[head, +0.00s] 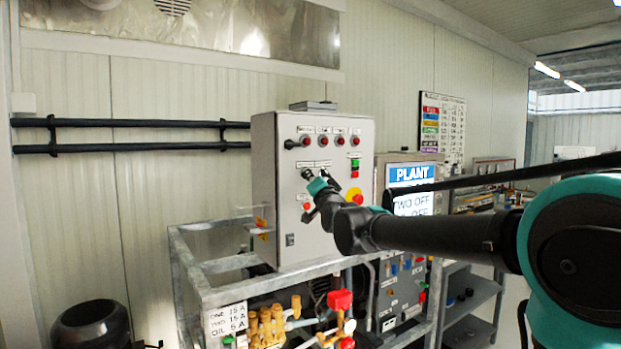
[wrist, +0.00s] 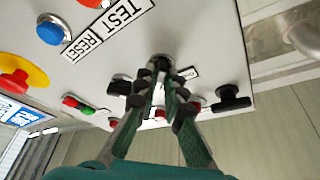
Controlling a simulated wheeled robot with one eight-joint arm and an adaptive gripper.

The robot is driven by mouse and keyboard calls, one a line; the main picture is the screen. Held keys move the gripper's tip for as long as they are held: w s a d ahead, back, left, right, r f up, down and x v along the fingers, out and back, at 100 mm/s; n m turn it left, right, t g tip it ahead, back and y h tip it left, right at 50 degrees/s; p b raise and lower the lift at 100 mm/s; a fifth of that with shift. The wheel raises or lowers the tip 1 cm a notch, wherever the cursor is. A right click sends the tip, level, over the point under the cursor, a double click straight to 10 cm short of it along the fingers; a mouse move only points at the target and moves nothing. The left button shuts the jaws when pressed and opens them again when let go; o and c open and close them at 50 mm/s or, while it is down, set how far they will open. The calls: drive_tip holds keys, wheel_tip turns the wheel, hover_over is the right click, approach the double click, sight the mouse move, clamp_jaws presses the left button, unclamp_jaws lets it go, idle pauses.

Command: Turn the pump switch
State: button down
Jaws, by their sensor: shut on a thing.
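A grey control cabinet (head: 277,230) stands in the middle of the head view, and its panel (wrist: 215,30) fills the upper part of the wrist view. A black rotary switch (wrist: 160,62) stands out from this panel next to a small label. My gripper (wrist: 157,78) reaches the switch, its two green fingers converging on it; it is shut on the switch knob, which the fingertips partly hide. In the head view my gripper (head: 309,175) is at the cabinet front, below the upper row of red lamps. The switch's turn angle cannot be told.
Another black handle (wrist: 231,98) sits right of the fingers in the wrist view. A blue button (wrist: 52,30) and a yellow-ringed red stop button (wrist: 20,78) are to the left. A metal frame (head: 215,297) and a red valve handle (head: 340,299) stand below the cabinet.

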drive_tip(key=shift+n, duration=0.5)
drive_tip(key=shift+w+d+n+g+y, duration=0.1)
drive_tip(key=shift+n+g+y, duration=1.3)
drive_tip(key=shift+n, duration=2.6)
drive_tip(key=shift+w+d+n+g+y, duration=0.1)
drive_tip(key=shift+n+g+y, duration=1.3)
drive_tip(key=shift+n, duration=2.6)
drive_tip(key=shift+d+n+g+y, duration=0.1)
drive_tip(key=shift+n+g+y, duration=0.6)
drive_tip(key=shift+n+y, duration=2.3)
drive_tip(key=n+h, duration=0.2)
drive_tip(key=shift+n, duration=0.3)
drive_tip(key=c, duration=1.6)
unclamp_jaws()
